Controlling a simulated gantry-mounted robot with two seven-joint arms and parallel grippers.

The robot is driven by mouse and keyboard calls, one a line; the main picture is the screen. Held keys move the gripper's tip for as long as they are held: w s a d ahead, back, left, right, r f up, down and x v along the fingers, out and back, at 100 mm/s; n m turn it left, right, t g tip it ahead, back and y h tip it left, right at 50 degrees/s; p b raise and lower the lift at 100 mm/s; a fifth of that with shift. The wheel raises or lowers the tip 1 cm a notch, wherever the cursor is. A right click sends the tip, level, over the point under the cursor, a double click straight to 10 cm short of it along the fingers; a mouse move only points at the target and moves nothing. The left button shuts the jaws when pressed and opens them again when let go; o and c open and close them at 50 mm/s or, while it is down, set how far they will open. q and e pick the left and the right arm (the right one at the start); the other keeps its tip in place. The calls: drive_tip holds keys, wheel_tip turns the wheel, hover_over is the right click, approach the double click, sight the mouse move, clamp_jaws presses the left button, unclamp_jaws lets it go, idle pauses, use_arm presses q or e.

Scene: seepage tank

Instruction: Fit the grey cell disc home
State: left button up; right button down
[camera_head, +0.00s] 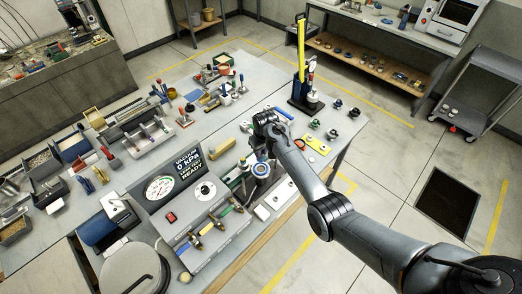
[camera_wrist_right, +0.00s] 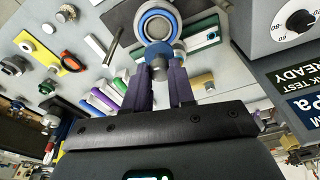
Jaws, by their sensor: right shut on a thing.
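A cylindrical cell with a blue and white ring at its top (camera_head: 261,170) stands beside the gauge console. In the right wrist view its blue ring (camera_wrist_right: 157,13) surrounds a grey inner face (camera_wrist_right: 157,27). My right gripper (camera_wrist_right: 161,68) is shut on a small blue-grey piece (camera_wrist_right: 159,52), in front of the ring's near edge in that view. This piece appears to be the grey cell disc, but its full outline is hidden by the fingers. I cannot tell whether it touches the cell. My left gripper is not in view.
The gauge console (camera_head: 200,215) with dial and valves stands left of the cell. A yellow plate (camera_head: 317,144) and several small dark knobs lie to the right. A blue stand with a yellow upright (camera_head: 301,60) rises behind. Trays and tools crowd the bench's left.

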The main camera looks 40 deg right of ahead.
sight(262, 159)
drive_tip(key=shift+f+b, duration=0.3)
drive_tip(key=shift+f, duration=0.15)
drive_tip(key=shift+f+b, duration=1.55)
drive_tip(key=shift+f, duration=0.85)
drive_tip(key=shift+p, duration=0.3)
drive_tip(key=shift+f, duration=0.25)
drive_tip(key=shift+f+b, duration=0.5)
drive_tip(key=shift+f, duration=0.35)
drive_tip(key=c, duration=0.9)
unclamp_jaws()
